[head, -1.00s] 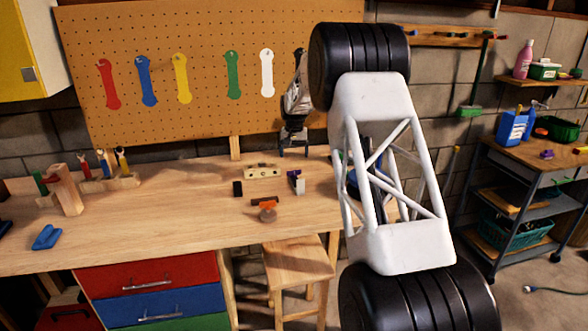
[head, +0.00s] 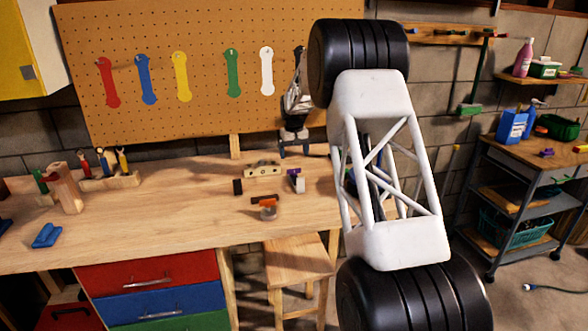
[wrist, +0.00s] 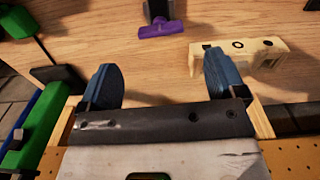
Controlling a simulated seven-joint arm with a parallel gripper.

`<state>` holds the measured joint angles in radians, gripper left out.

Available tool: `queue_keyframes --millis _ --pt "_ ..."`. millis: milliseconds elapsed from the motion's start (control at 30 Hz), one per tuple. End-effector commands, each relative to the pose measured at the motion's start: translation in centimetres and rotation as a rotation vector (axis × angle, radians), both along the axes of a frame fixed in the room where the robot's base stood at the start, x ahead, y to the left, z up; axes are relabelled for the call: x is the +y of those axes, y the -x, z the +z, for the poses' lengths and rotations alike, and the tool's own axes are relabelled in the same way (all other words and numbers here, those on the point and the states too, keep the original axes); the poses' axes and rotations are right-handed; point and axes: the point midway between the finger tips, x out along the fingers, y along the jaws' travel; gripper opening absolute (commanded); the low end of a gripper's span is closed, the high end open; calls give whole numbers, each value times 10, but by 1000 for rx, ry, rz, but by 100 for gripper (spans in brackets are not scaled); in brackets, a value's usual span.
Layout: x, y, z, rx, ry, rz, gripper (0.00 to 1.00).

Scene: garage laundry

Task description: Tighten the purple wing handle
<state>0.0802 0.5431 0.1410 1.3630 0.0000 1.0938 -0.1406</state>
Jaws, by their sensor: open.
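The purple wing handle (head: 294,171) sits on a small grey block on the workbench, right of the middle of the head view. In the wrist view the purple wing handle (wrist: 162,28) lies beyond my fingertips, between their lines, with a dark post behind it. My gripper (head: 294,149) hangs over the back of the bench, just behind the handle and apart from it. In the wrist view my gripper (wrist: 160,75) has its two blue fingers wide apart with nothing between them.
A beige block with holes (head: 263,170) lies left of the handle and, in the wrist view, close by the right finger. An orange handle (head: 268,203) and a black block (head: 238,187) stand nearby. The pegboard (head: 200,65) rises behind.

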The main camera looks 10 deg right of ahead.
Motion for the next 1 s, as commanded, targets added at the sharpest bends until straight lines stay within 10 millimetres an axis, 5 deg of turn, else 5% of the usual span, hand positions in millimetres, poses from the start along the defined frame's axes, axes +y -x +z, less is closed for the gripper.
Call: queue_keyframes --millis 600,1000 --pt "0 0 -64 2 0 -1 89" --pt "0 0 -72 1 0 -1 89"
